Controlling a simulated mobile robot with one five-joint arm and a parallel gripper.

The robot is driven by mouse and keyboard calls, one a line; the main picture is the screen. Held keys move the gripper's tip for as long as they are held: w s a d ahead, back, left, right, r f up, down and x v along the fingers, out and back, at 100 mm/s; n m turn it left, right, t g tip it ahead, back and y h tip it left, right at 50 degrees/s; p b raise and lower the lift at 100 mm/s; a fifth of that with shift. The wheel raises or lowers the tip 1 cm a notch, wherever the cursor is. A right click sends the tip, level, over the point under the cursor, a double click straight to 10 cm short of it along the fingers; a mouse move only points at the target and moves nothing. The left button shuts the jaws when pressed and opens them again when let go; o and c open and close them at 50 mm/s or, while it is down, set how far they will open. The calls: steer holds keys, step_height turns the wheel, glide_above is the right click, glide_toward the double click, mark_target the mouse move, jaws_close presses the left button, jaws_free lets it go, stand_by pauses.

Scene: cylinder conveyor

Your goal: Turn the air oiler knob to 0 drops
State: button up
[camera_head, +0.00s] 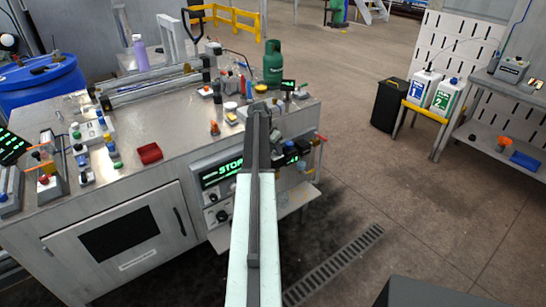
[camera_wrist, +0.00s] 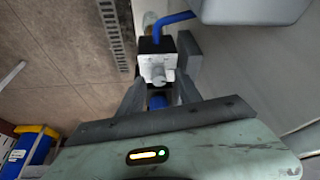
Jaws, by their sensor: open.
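In the wrist view, a pale block with a rounded grey knob (camera_wrist: 158,74) sits between and just past the fingers of my gripper (camera_wrist: 160,84). It looks like the air oiler, but I cannot read any drop marking. My gripper is open, with one finger on each side; whether either touches the knob is unclear. A blue part (camera_wrist: 157,102) shows below the knob between the fingers. In the head view, my arm reaches to the bench's right end and hides my gripper. Dark and blue air fittings (camera_head: 304,166) show just right of the arm.
A blue hose (camera_wrist: 178,18) and a grey housing (camera_wrist: 250,8) lie close by in the wrist view. The steel bench (camera_head: 120,180) has a lit panel (camera_head: 220,172) on its front. A red handle (camera_head: 320,138) sticks out at the right.

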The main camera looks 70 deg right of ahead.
jaws_close()
steer(key=shift+a, duration=0.1)
